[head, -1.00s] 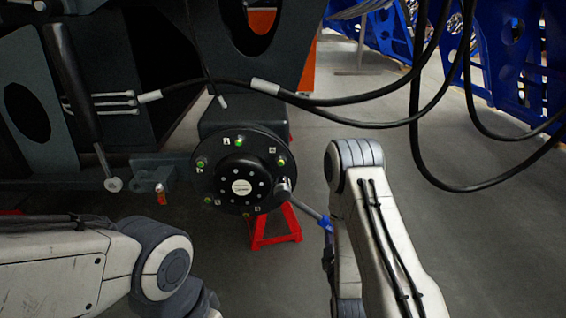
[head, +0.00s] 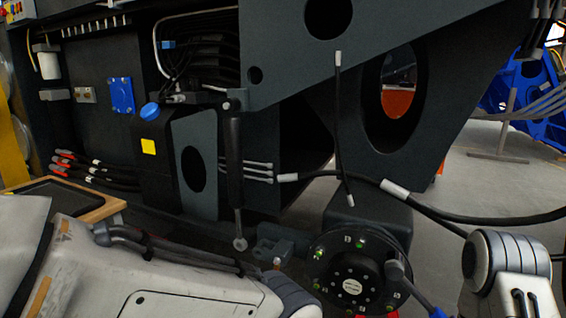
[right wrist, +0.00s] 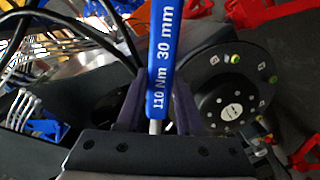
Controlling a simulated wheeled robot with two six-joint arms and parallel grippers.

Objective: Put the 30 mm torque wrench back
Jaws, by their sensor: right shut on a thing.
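The 30 mm torque wrench has a blue handle (right wrist: 162,60) marked "110 Nm 30 mm" in the right wrist view. My right gripper (right wrist: 156,105) is shut on it, one finger on each side. In the head view the wrench's dark head (head: 397,269) shows at the right side of the round black hub (head: 352,286), with its blue handle (head: 437,312) at the bottom edge. I cannot tell whether its socket sits on a nut. The right gripper is outside the head view. My left arm crosses the lower left of the head view, its gripper out of frame.
A dark tray with a wooden rim (head: 104,211) lies at the left, partly behind my left arm. The dark chassis (head: 285,60) fills the middle. A black hose (head: 450,216) runs right, above my right arm. Grey floor is open at the right.

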